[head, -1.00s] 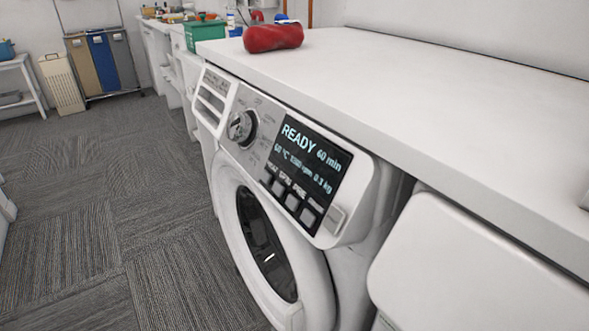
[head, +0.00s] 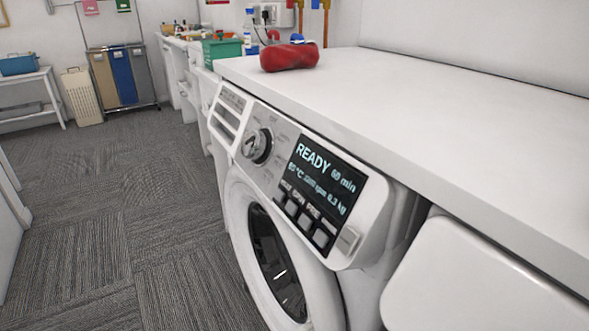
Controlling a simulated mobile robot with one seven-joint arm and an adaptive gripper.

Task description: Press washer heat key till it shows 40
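The white washer (head: 237,205) stands under the white worktop, its round door shut and its panel facing left and towards me. Its dark display (head: 328,178) reads READY, 60 min, a temperature that looks like 95 °C but is blurred, a spin speed and 0.3 kg. A row of several small grey keys lies below the readout. The leftmost, the heat key (head: 281,194), has a small blurred label above it. A round knob (head: 257,146) is left of the display. My gripper is not in view, and nothing is seen touching the keys.
A red bundle (head: 289,56) lies on the worktop (head: 430,105). A second white appliance (head: 480,275) stands close on the right. A green box (head: 221,50) is on the far counter. Sorting bins (head: 126,77) stand at the back. The carpet floor (head: 130,220) on the left is clear.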

